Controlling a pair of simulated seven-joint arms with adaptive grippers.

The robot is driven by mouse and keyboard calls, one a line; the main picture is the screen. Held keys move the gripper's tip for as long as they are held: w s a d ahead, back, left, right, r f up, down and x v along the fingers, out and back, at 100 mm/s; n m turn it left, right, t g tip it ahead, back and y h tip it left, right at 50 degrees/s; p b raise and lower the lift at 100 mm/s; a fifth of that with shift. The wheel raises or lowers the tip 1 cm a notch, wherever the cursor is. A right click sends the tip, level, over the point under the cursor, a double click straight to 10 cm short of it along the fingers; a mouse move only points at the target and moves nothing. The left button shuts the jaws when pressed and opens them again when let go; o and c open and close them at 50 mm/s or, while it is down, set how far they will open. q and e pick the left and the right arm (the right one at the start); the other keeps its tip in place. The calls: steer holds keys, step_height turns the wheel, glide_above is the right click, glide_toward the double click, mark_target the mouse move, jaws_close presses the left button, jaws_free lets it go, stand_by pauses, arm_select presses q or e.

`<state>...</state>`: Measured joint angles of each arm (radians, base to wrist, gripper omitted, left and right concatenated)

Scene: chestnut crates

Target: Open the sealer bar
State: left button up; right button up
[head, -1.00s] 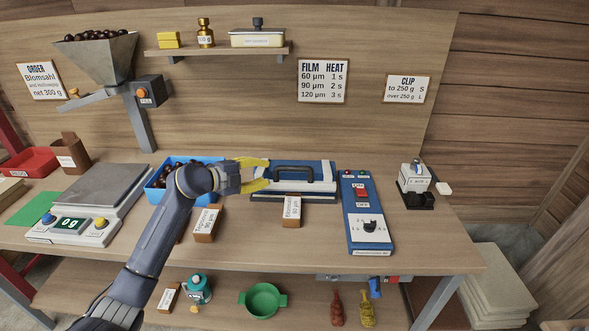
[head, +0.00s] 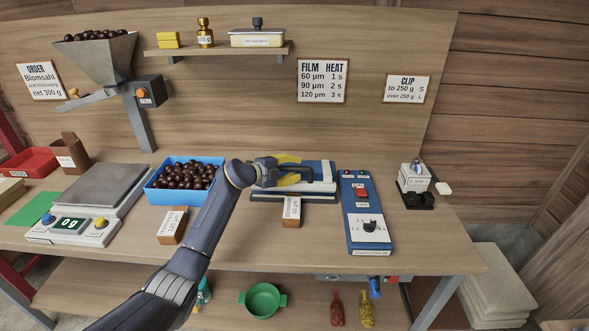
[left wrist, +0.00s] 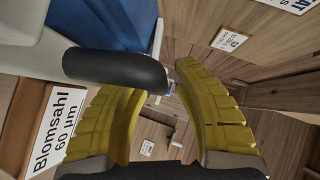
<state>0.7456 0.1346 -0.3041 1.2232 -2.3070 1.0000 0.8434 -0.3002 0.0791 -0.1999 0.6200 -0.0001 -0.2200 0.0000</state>
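The sealer (head: 322,172) is a low blue and white device at the middle of the bench, and its bar looks down. The bar's black handle (left wrist: 115,68) shows in the left wrist view, reaching in from the left toward the gap between the fingertips. My left gripper (head: 298,170) is over the sealer at the handle, its yellow fingers apart; they also show spread in the left wrist view (left wrist: 160,82). In the head view the gripper hides most of the handle. I cannot tell whether the fingers touch it. My right gripper is not in view.
A small film box (head: 291,211) stands just in front of the sealer. The blue control box (head: 366,220) with its red switch is close on the right. A blue crate of chestnuts (head: 157,198) and a scale (head: 95,195) are to the left. Bare bench lies in front.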

arm_select(q)
steer(key=shift+c, duration=0.4)
steer(key=shift+w+r, duration=0.1)
jaws_close()
